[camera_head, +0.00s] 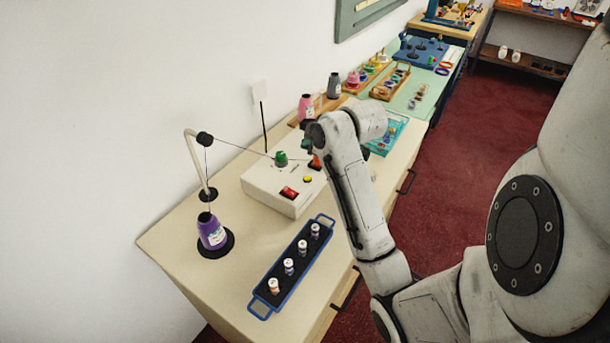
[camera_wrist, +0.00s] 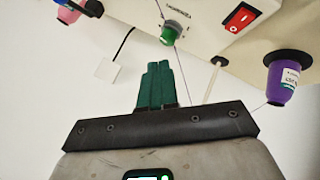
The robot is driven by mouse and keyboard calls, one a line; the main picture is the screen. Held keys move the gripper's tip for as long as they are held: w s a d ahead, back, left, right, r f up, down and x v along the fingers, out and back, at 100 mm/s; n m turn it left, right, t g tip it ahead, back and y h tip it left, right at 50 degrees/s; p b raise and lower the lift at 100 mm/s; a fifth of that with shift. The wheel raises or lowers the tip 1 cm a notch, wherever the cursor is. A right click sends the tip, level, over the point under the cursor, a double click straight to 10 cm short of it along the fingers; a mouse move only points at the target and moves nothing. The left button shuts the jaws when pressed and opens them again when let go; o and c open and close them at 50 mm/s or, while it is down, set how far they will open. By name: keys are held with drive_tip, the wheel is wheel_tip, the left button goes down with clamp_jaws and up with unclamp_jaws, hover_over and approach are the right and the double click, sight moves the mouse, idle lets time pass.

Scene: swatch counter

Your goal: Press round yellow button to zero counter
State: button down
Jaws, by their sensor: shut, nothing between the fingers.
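The round yellow button (camera_head: 307,180) sits on top of the white winder box (camera_head: 268,186), near its right front edge, in the head view. A red rocker switch (camera_head: 289,192) is to its left and a green knob (camera_head: 281,158) behind it. My gripper (camera_head: 306,146) is above the back right part of the box, mostly hidden behind my wrist. In the wrist view its green fingers (camera_wrist: 159,66) are together and empty. That view also shows the box's green knob (camera_wrist: 172,33) and red switch (camera_wrist: 239,17); I cannot see the yellow button there.
A purple thread cone (camera_head: 211,231) stands at left, its thread passing a bent guide post (camera_head: 197,162) to the box. A blue tray (camera_head: 264,292) with several small spools lies in front. A pink cone (camera_head: 306,107) and grey cone (camera_head: 334,86) stand behind.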

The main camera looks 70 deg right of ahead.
drive_tip(key=shift+f, duration=0.15)
drive_tip(key=b, duration=0.7)
hover_over(309, 180)
wheel_tip(309, 180, down, 7)
drive_tip(key=shift+f, duration=0.1)
drive_tip(key=shift+f+b, duration=0.3)
drive_tip(key=shift+f, duration=0.4)
idle(1.1)
drive_tip(key=shift+f, duration=0.4)
drive_tip(key=shift+f+b, duration=0.4)
idle(0.5)
idle(0.3)
drive_tip(key=shift+r+p, duration=0.8)
drive_tip(key=shift+r, duration=0.15)
